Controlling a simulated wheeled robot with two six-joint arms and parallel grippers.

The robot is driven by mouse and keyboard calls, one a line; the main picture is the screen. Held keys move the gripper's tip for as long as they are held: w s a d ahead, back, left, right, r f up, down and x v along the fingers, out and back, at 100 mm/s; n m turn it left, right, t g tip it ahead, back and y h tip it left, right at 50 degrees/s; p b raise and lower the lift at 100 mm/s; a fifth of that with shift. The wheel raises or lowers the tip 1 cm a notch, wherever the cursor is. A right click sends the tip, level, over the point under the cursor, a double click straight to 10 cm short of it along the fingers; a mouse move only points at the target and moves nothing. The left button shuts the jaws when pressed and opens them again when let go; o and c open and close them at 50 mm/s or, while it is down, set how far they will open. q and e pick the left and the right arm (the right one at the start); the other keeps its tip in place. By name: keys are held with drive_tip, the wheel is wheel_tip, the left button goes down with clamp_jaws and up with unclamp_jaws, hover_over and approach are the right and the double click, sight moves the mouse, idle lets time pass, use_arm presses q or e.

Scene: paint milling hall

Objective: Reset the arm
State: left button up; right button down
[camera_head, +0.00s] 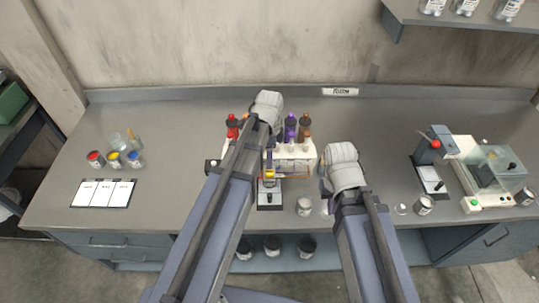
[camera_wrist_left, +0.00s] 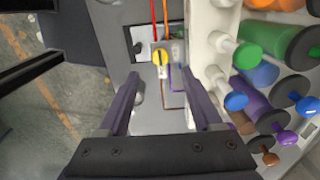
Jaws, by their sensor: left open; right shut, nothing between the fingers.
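My left arm reaches up from the bottom of the head view, its pale wrist (camera_head: 267,107) in front of the bottle rack (camera_head: 294,154). In the left wrist view my left gripper (camera_wrist_left: 160,88) is open, with its two dark fingers apart. A yellow-tipped nozzle (camera_wrist_left: 160,57) with red and orange tubes shows beyond the fingertips, and no object is visibly gripped. My right gripper (camera_head: 326,191) hangs over the bench right of the rack. It is shut and empty, largely hidden by my own right wrist and forearm.
Red (camera_head: 232,127), purple (camera_head: 291,127) and brown bottles stand in the rack. Paint cans (camera_head: 95,159) and a white chart (camera_head: 103,193) are at left. A small can (camera_head: 304,206) is near the right gripper. A red-topped device (camera_head: 435,145) and a balance (camera_head: 494,170) stand at right.

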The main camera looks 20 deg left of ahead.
idle(0.4)
use_arm(q)
drive_tip(key=shift+s+d+f, duration=0.15)
drive_tip(key=s+d+f+n+b, duration=0.3)
drive_tip(key=s+d+n, duration=0.2)
drive_tip(key=s, duration=0.2)
drive_tip(key=s+d+f+n+y+b, duration=0.1)
drive_tip(key=s+d+f+n+b, duration=0.2)
drive_tip(key=s+d+n+b, duration=0.1)
drive_tip(key=s+d+n, duration=0.1)
drive_tip(key=s+n, duration=0.1)
drive_tip(key=s, duration=0.1)
drive_tip(key=shift+f, duration=0.3)
drive_tip(key=shift+c, duration=0.3)
idle(0.6)
